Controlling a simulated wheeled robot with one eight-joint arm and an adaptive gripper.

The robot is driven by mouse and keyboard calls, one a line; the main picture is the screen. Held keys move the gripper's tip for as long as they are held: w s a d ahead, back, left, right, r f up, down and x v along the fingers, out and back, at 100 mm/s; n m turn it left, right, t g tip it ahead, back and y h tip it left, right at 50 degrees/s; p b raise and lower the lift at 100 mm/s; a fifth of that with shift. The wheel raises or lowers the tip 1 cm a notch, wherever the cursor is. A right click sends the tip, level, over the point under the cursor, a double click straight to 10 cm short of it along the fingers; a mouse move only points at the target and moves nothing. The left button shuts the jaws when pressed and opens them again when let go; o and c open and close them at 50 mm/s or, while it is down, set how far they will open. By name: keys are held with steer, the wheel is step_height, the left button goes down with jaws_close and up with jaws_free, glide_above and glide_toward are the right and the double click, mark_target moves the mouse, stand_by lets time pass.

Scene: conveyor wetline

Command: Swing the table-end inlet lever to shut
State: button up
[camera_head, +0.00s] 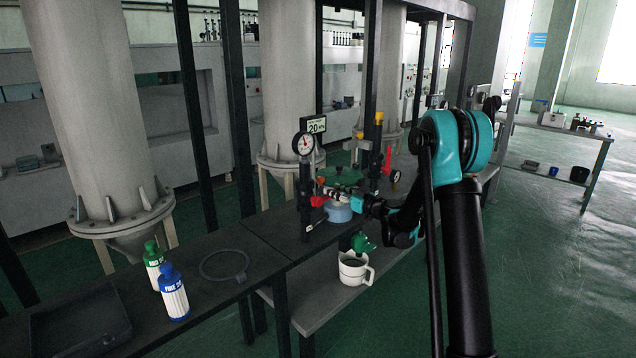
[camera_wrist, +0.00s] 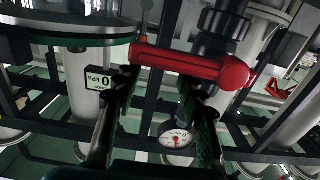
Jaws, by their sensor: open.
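A red lever handle (camera_head: 318,201) sits on the dark valve post under the round gauge, at the end of the table. My gripper (camera_head: 334,194) is just to its right in the head view. In the wrist view a red handle (camera_wrist: 185,64) lies crosswise beyond the fingertips, its rounded end to the right. My gripper (camera_wrist: 160,92) is open there, one finger on each side, with nothing held. I cannot tell whether the fingers touch the handle. The lever's pivot is partly hidden.
A second red lever (camera_head: 388,160) is behind. Green (camera_head: 153,262) and blue (camera_head: 173,292) bottles stand left, beside a ring (camera_head: 224,265).

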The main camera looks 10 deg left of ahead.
steer(key=v, duration=0.6)
steer(key=shift+s+d, duration=0.25)
steer(key=shift+s, duration=0.05)
steer(key=s+d+f+m+g+h, duration=0.2)
steer(key=s+d, duration=0.5)
steer(key=s, duration=0.7)
steer(key=s+d+f+m+g+h, duration=0.2)
steer(key=s+d+f+m+h, duration=0.3)
steer(key=s, duration=0.8)
steer(key=s+d+f+m+g+h, duration=0.2)
steer(key=s+d+f+h, duration=0.4)
steer(key=s, duration=0.8)
steer(key=d+m+h, duration=0.1)
steer(key=d, duration=0.2)
steer(key=shift+s+d+f+g, duration=0.2)
steer(key=shift+s+g, duration=0.15)
steer(key=shift+g, duration=0.05)
